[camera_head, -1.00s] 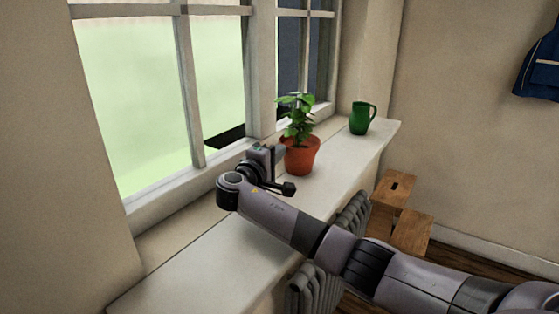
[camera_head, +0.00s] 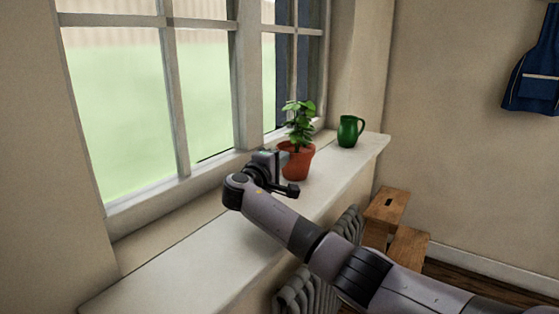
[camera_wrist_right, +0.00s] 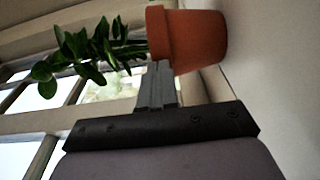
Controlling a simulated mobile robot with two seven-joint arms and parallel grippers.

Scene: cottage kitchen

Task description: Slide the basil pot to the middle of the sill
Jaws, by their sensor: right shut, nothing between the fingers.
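The basil pot (camera_head: 297,164) is a terracotta pot with a green leafy plant, upright on the white window sill (camera_head: 190,262). It also shows large in the right wrist view (camera_wrist_right: 190,40), where the picture is turned sideways. My right gripper (camera_head: 279,160) is low over the sill, beside the pot on its near-left side. Its fingers (camera_wrist_right: 157,72) are shut and empty, with the tips against or very close to the pot's side; I cannot tell which. My left gripper is not in view.
A green mug (camera_head: 349,131) stands on the sill beyond the pot, near its far end, with bare sill between them. The window (camera_head: 170,90) runs along the back. A radiator (camera_head: 310,290) and a wooden step stool (camera_head: 387,205) are below the sill.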

